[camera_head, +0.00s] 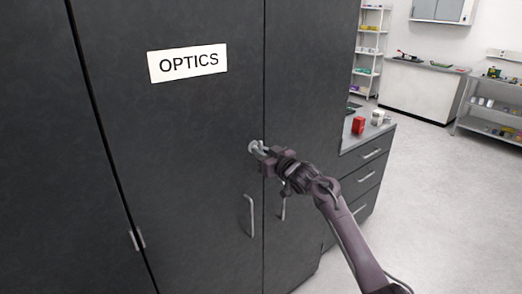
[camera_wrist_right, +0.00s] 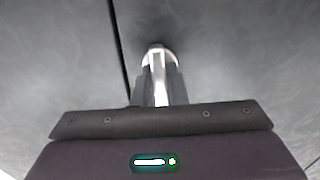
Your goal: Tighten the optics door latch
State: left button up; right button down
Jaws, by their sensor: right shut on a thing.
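The optics door (camera_head: 190,150) is a dark grey cabinet door with a white OPTICS sign (camera_head: 188,63). It looks closed, with a thin dark seam at its right edge. The latch (camera_head: 253,146) is a small silvery piece on this door, close to the seam. My right gripper (camera_head: 259,150) is at the latch and shut on it. In the right wrist view the bright metal latch (camera_wrist_right: 157,60) shows between the fingers, which partly hide it. How tight the latch is cannot be told. My left gripper is not in view.
A bar handle (camera_head: 250,215) sits lower on the optics door, and another handle (camera_head: 283,205) is on the neighbouring door, below my right arm. The floor (camera_head: 440,210) there is clear.

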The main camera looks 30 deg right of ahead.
dwell(0.4)
jog(key=c, duration=1.5)
grip_release()
jog(key=shift+o, duration=0.2)
jog(key=shift+s+f, duration=0.15)
jog(key=shift+s, duration=0.15)
jog(key=s+b, duration=0.2)
jog(key=s, duration=0.5)
jog(key=shift+d, duration=0.3)
jog(key=shift+s, duration=0.1)
